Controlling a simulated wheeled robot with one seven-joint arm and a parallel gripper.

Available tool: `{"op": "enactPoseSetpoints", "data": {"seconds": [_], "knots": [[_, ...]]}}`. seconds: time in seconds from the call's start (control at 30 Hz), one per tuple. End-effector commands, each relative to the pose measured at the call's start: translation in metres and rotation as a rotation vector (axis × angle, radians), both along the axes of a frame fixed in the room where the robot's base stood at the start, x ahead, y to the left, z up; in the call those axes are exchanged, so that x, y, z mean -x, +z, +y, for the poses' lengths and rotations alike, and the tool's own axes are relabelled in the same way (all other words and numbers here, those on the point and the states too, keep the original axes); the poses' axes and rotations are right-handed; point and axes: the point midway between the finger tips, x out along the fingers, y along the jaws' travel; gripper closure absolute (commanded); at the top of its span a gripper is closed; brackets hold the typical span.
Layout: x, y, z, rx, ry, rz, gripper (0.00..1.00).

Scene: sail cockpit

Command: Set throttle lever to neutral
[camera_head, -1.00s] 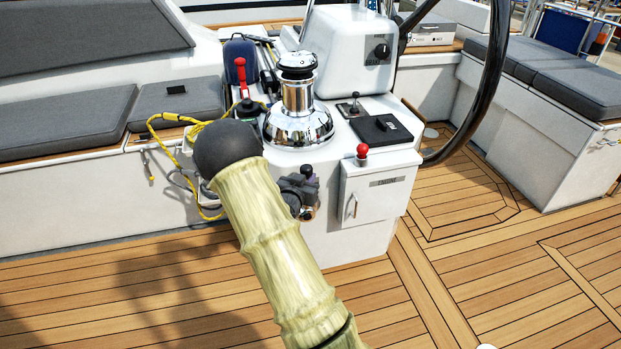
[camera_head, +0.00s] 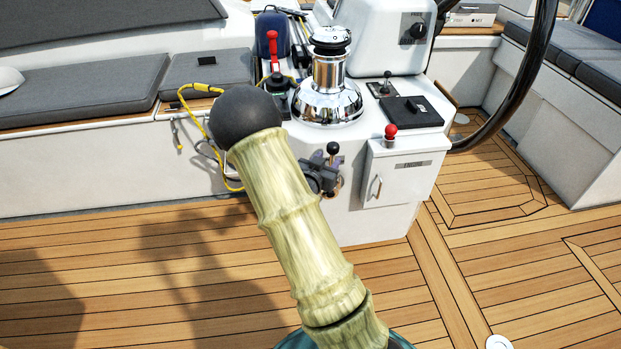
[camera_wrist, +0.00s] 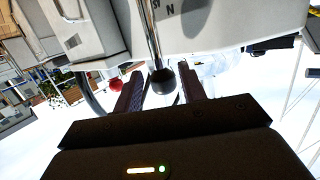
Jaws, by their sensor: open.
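The throttle lever (camera_head: 333,149) stands at the front face of the white console in the head view, with a black ball knob. In the wrist view, which is upside down, the lever (camera_wrist: 163,77) has a slim metal shaft and its knob sits between my gripper's fingers. My gripper (camera_wrist: 161,84) is open, one finger on each side of the knob. I cannot tell if either finger touches it. In the head view a dark blocky shape crowds the lever's base; I cannot tell gripper from mount there. A panel marked N (camera_wrist: 170,10) is by the shaft.
The console carries a chrome winch (camera_head: 327,95), a red-knobbed lever (camera_head: 391,133), a small black-knobbed lever (camera_head: 386,80) and a red-handled lever (camera_head: 274,55). A yellow rope (camera_head: 183,98) hangs at its left. The steering wheel (camera_head: 520,85) stands right. Teak floor is clear in front.

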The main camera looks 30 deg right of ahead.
Motion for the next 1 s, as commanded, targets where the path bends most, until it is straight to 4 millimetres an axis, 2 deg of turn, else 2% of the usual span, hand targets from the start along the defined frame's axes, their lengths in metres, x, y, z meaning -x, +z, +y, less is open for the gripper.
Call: {"op": "enactPoseSetpoints", "data": {"seconds": [0.03,0.4,0.6,0.73,1.0], "knots": [[0.007,0.004,0.010,-0.001,0.003,0.002,0.59],[0.052,0.019,0.067,0.001,0.005,-0.001,0.59],[0.071,0.025,0.091,0.002,0.004,-0.001,0.59],[0.077,0.027,0.097,0.004,0.002,-0.002,0.59],[0.078,0.027,0.098,0.004,0.001,-0.003,0.59]]}}
